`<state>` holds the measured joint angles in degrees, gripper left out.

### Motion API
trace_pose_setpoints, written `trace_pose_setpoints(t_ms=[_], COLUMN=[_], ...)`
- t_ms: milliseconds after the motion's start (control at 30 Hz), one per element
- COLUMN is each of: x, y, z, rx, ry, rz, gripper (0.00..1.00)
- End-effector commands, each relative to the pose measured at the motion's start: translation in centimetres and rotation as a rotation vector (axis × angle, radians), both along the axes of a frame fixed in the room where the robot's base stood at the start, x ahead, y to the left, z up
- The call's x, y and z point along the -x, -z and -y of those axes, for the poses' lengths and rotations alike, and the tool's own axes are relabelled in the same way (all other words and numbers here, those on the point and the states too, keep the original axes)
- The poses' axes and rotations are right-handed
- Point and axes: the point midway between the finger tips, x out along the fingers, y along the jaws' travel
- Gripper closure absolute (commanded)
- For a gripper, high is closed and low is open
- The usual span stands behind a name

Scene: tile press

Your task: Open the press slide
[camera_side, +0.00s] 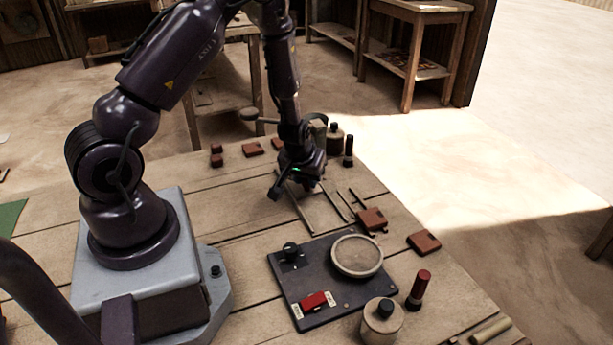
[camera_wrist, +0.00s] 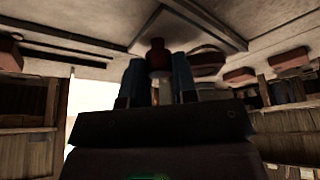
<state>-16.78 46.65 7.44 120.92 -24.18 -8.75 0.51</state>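The press is a dark flat plate (camera_side: 290,282) on the table, with a round pale disc (camera_side: 357,255) on it. A small red slide (camera_side: 314,301) sits near the plate's front edge between two pale labels. A black knob (camera_side: 291,251) stands at its back left corner. My gripper (camera_side: 292,185) is above the table, behind the press and well apart from it. In the wrist view my gripper's two blue fingers (camera_wrist: 158,62) are apart. A dark red object shows between them, seemingly beyond them. The press is not clearly seen there.
A jar with a dark lid (camera_side: 382,322) and a red-handled tool (camera_side: 419,290) stand close to the press's right side. Brown tiles (camera_side: 372,219) and thin rods (camera_side: 330,212) lie behind it. The table left of the press is clear.

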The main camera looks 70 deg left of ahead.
Motion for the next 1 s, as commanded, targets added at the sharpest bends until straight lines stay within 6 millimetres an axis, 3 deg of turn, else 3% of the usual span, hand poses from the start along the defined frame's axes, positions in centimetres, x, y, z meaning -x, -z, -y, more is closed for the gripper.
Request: trace_pose_setpoints(t_ms=[167, 267, 700, 1000], x=[0.0, 0.0, -0.1, 0.0], y=[0.0, 0.0, 0.0, -0.1], z=[0.2, 1.3, 9.7, 10.8], rx=[0.0, 0.001, 0.001, 0.0], ry=[0.001, 0.004, 0.005, -0.001], rz=[-0.001, -0.002, -0.001, 0.001], gripper=[1.0, 1.0, 1.0, 1.0])
